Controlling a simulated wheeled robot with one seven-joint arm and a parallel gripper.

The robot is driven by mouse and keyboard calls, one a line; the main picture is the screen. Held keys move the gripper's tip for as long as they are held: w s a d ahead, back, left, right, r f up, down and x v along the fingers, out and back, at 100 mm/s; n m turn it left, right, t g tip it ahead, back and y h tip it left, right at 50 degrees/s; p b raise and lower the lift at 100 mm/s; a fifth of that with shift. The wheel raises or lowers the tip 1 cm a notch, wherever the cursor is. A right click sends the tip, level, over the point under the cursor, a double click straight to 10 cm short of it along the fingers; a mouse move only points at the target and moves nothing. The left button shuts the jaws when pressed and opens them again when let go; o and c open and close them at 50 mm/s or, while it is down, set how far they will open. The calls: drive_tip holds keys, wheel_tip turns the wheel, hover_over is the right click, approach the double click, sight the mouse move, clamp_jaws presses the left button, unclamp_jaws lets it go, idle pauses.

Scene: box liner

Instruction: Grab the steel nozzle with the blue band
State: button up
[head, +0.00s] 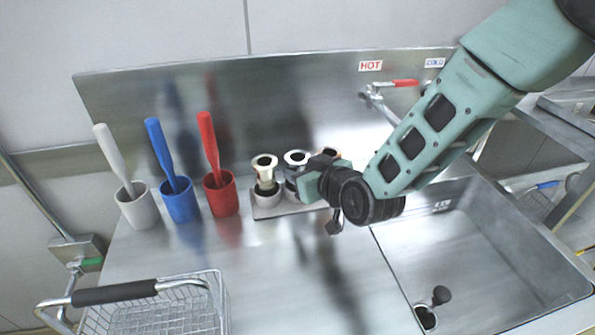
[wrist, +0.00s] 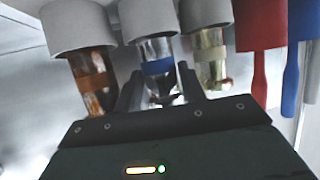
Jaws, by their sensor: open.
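The steel nozzle with the blue band (wrist: 158,70) is the middle of three nozzles in the wrist view, which looks upside down. Its end sits in a pale grey cup. In the head view its top (head: 296,157) shows, with its lower part hidden by my gripper. My gripper (wrist: 160,92) is open, with one dark finger on each side of the steel nozzle. I cannot tell whether either finger touches it. In the head view my gripper (head: 293,184) reaches in from the right.
A copper nozzle (wrist: 92,80) and a brass nozzle (wrist: 209,58) stand close on either side. Grey (head: 137,206), blue (head: 180,203) and red (head: 222,196) cups with handled tools stand left. A wire basket (head: 160,312) is in front; a sink (head: 470,250) lies right.

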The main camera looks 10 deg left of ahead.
drive_tip(key=shift+w+a+f, duration=0.1)
drive_tip(key=shift+w+a, duration=0.05)
drive_tip(key=shift+a, duration=0.05)
drive_tip(key=c, duration=0.7)
drive_tip(key=shift+c, duration=0.3)
